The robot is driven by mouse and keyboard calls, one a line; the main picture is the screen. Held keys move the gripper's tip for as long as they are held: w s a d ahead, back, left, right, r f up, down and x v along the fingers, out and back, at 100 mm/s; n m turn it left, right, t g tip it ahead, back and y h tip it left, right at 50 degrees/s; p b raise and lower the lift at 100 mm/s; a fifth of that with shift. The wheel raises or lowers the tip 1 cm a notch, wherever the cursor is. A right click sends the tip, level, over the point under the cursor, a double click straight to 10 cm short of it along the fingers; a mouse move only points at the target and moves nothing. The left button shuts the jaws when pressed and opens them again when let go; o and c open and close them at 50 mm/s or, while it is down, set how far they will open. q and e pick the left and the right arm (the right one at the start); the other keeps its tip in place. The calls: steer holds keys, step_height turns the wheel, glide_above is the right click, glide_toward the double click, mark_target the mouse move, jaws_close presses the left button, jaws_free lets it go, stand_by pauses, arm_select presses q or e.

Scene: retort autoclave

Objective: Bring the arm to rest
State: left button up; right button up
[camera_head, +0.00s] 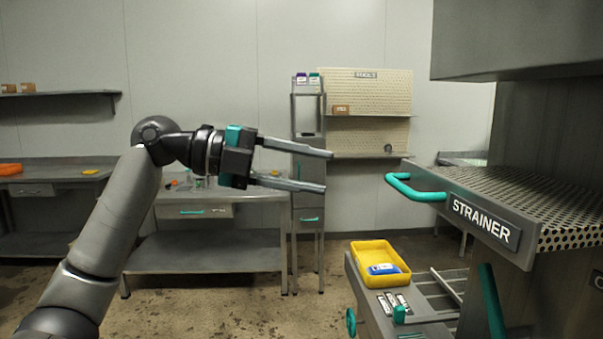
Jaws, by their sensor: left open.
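My left arm comes in from the lower left and bends at a raised elbow. My left gripper (328,171) is at mid-picture, pointing right, with its two long grey fingers apart and nothing between them. It is held in the air and touches nothing that I can see. The strainer (481,219), a perforated metal tray with a teal handle (413,190), lies to the right of the fingertips, with a gap between. My right gripper is not in view.
A yellow bin (397,279) with a blue-and-white item stands on a low shelf below the strainer. Behind the gripper are a steel table (205,259), a narrow cabinet (308,170) and a pegboard (368,93). Open floor lies at bottom centre.

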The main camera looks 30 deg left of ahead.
arm_select(q)
steer(key=shift+s+a+r, duration=0.15)
steer(key=shift+s+a, duration=0.2)
steer(key=shift+a, duration=0.15)
